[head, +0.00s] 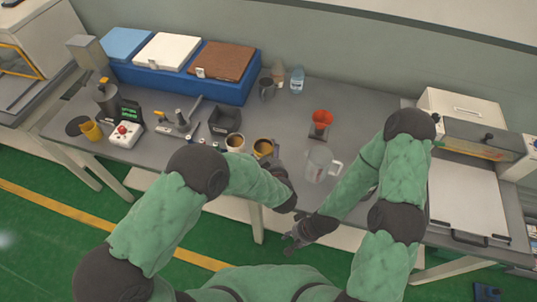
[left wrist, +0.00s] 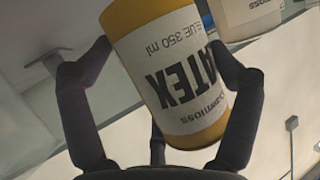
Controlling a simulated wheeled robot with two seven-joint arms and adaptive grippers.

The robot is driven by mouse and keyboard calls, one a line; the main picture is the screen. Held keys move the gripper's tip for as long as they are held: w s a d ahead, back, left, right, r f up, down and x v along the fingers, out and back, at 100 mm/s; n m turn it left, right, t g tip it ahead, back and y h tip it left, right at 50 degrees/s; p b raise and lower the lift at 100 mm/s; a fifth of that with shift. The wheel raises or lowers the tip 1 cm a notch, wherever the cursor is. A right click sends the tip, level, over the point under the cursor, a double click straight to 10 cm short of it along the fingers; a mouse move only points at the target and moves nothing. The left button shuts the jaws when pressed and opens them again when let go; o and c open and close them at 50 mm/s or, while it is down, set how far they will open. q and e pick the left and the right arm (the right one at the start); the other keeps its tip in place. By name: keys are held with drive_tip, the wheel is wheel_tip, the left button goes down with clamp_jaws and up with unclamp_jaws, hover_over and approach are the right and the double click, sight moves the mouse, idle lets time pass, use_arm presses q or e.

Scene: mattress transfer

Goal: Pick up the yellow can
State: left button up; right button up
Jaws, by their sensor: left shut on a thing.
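The yellow can (left wrist: 165,70) fills the middle of the left wrist view. It has a yellow rim and a white label with dark print reading LATEX and 350 ml, and it appears tilted there. My left gripper (left wrist: 165,75) has its dark fingers on both sides of the can and is shut on it. In the head view the can (head: 263,147) shows at the table's front edge, beside my left gripper (head: 275,155). Whether it touches the table is unclear. My right gripper (head: 294,240) hangs in front of the table, apart from everything; its fingers look spread.
A second white-labelled can (head: 235,143) stands close left of the yellow can and also shows in the left wrist view (left wrist: 245,18). A clear measuring jug (head: 318,165) and a red funnel (head: 321,118) stand to the right. A black bin (head: 224,121) is behind.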

use_arm(q)
drive_tip(key=s+a+r+p, duration=0.3)
drive_tip(key=s+r, duration=0.5)
drive_tip(key=s, duration=0.3)
drive_tip(key=shift+s+a+r, duration=0.25)
drive_tip(key=shift+s+a, duration=0.1)
drive_tip(key=shift+a, duration=0.15)
idle(0.3)
drive_tip(key=shift+s, duration=0.1)
